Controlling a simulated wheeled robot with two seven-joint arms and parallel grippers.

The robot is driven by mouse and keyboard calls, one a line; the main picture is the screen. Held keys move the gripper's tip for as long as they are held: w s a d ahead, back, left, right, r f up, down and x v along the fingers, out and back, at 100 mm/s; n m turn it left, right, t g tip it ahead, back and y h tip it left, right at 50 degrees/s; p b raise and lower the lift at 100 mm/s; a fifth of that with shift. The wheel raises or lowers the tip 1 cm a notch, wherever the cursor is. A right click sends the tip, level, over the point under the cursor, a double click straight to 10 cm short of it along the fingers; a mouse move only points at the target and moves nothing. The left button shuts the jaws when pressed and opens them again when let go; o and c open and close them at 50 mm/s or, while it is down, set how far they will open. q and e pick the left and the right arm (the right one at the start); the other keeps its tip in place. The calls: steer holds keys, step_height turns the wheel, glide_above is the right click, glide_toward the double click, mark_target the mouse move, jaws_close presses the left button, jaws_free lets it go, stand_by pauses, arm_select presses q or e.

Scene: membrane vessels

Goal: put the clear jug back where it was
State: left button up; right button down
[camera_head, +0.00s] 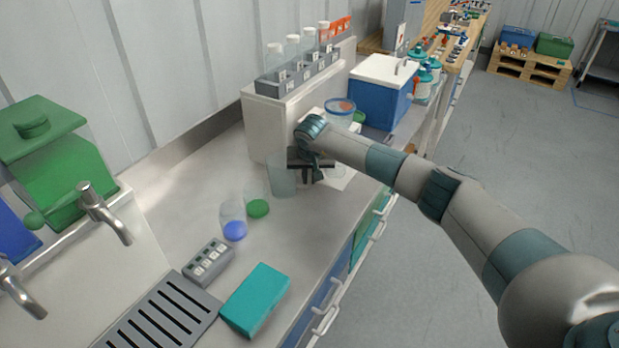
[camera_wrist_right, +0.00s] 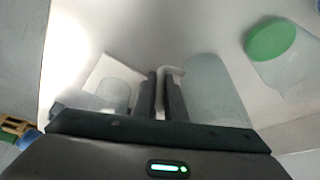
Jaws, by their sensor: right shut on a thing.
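The clear jug (camera_head: 283,181) is upright over the bench, close left of my right gripper (camera_head: 311,172). In the right wrist view, the fingers (camera_wrist_right: 161,98) are shut on the pale curved handle of the jug (camera_wrist_right: 214,92). I cannot tell whether its base touches the bench. A white sheet (camera_head: 341,182) lies partly hidden just beyond and right of the gripper. In the right wrist view, another clear vessel (camera_wrist_right: 113,94) stands at that sheet, on the other side of the fingers. My left gripper is not in view.
Clear vessels with a green end (camera_head: 257,208) and a blue end (camera_head: 233,230) stand left of the jug. A grey keypad block (camera_head: 208,262) and teal box (camera_head: 255,299) lie nearer. A white raised shelf (camera_head: 262,125) and blue cooler (camera_head: 381,98) stand behind.

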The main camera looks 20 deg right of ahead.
steer(key=c, duration=1.8)
jaws_free()
steer(key=shift+f, duration=0.1)
steer(key=shift+r, duration=0.2)
steer(key=shift+s+r, duration=0.1)
steer(key=shift+r, duration=0.2)
steer(key=shift+b+v, duration=2.2)
steer(key=shift+v, duration=3.4)
